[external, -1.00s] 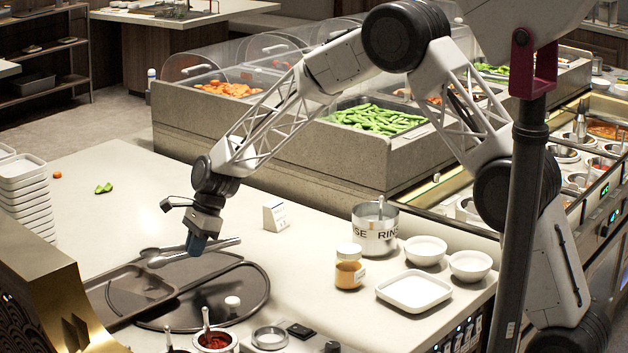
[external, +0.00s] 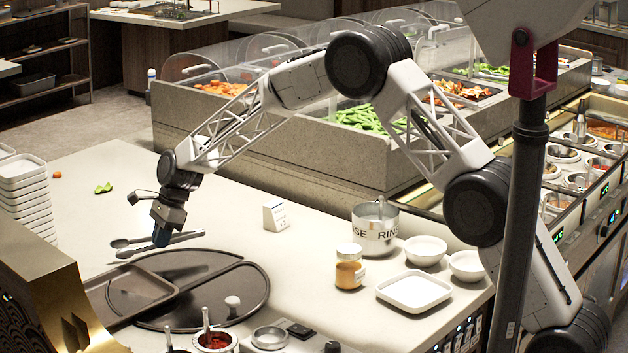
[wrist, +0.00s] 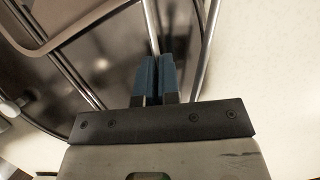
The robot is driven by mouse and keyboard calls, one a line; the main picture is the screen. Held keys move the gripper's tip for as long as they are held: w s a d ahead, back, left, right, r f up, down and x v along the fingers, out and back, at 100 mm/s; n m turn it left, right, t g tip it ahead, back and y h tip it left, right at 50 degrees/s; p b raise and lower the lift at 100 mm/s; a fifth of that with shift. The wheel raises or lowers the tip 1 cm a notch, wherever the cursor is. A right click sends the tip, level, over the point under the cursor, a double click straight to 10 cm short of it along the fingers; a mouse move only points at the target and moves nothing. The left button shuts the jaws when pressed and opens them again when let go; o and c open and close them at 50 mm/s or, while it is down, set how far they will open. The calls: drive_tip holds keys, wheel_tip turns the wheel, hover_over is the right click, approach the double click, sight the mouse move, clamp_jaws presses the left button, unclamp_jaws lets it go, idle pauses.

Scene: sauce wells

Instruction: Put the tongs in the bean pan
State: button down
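My gripper (external: 160,237) is shut on the metal tongs (external: 187,237) and holds them above the dark lidded tray on the counter. The tongs lie roughly level, one end to the left and the other to the right. In the wrist view, my blue fingertips (wrist: 156,78) are close together with a metal arm of the tongs (wrist: 151,25) between them. The pan of green beans (external: 365,118) sits in the grey serving bar behind and to the right, partly hidden by my arm and under a clear guard.
The dark round tray (external: 250,290) and a rectangular tray (external: 115,300) lie below my gripper. A rinse pot (external: 375,240), a jar (external: 349,268), white bowls (external: 425,250) and a small white sign (external: 274,215) stand to the right. Stacked white dishes (external: 22,190) are at the left.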

sight(149, 262)
drive_tip(key=shift+w+a+f, duration=0.15)
drive_tip(key=shift+w+a, duration=0.9)
drive_tip(key=shift+a, duration=0.3)
drive_tip(key=shift+f, duration=0.15)
drive_tip(key=shift+f, duration=1.65)
drive_tip(key=shift+f, duration=0.1)
drive_tip(key=c, duration=1.3)
unclamp_jaws()
drive_tip(key=shift+c, duration=0.2)
drive_tip(key=shift+v, duration=6.1)
